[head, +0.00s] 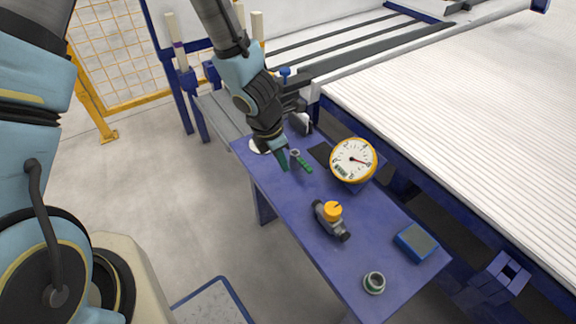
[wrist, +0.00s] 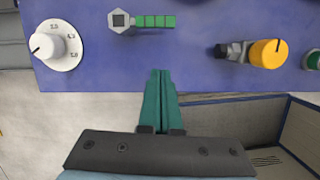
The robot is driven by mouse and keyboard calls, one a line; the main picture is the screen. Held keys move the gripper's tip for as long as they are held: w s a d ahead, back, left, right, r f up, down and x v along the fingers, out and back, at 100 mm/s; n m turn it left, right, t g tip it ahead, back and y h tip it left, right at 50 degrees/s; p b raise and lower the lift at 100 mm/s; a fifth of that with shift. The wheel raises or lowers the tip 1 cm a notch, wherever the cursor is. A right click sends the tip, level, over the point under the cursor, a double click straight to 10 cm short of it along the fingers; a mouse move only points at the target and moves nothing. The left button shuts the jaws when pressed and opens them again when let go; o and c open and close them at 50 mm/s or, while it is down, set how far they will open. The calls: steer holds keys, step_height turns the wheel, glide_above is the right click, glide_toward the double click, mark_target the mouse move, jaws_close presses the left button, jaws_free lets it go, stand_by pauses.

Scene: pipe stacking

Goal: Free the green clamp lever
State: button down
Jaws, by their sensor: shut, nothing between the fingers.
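The green clamp lever (head: 305,166) is on the blue table, its ribbed green handle joined to a grey metal hub. In the wrist view the lever (wrist: 155,21) points right from its hexagonal hub (wrist: 121,20), near the top edge. My gripper (head: 285,168) is just left of the hub in the head view. In the wrist view the two green fingers of my gripper (wrist: 161,71) are together and empty, over the table's near edge. They are apart from the lever. Their height above the table is hard to judge.
A white numbered dial knob (wrist: 57,45) is left of the lever. A valve with a yellow knob (head: 333,210) and a round gauge (head: 353,160) stand to the right. A blue box (head: 415,241) and a ring fitting (head: 374,282) are farther along the table (head: 283,215).

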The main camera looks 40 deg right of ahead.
steer(key=p+v, duration=0.3)
steer(key=v, duration=0.3)
steer(key=shift+s, duration=0.1)
stand_by(0.3)
steer(key=w+a+r+m+t+p, duration=0.1)
steer(key=w+a+r+m+p, duration=0.4)
steer(key=w+a+r+m, duration=0.65)
steer(key=a+r+m+y+p, duration=0.1)
steer(key=a+r+m, duration=0.1)
steer(key=a+r, duration=0.3)
steer(key=a+r+m+p, duration=0.1)
steer(key=a+r, duration=0.4)
steer(key=a, duration=0.6)
steer(key=a+r+m+t+y+p, duration=0.1)
steer(key=a+r+m+p, duration=0.1)
steer(key=a+r, duration=0.3)
steer(key=a, duration=0.3)
steer(key=shift+a+m+y, duration=0.3)
steer(key=shift+a+m, duration=0.05)
steer(key=shift+a, duration=0.05)
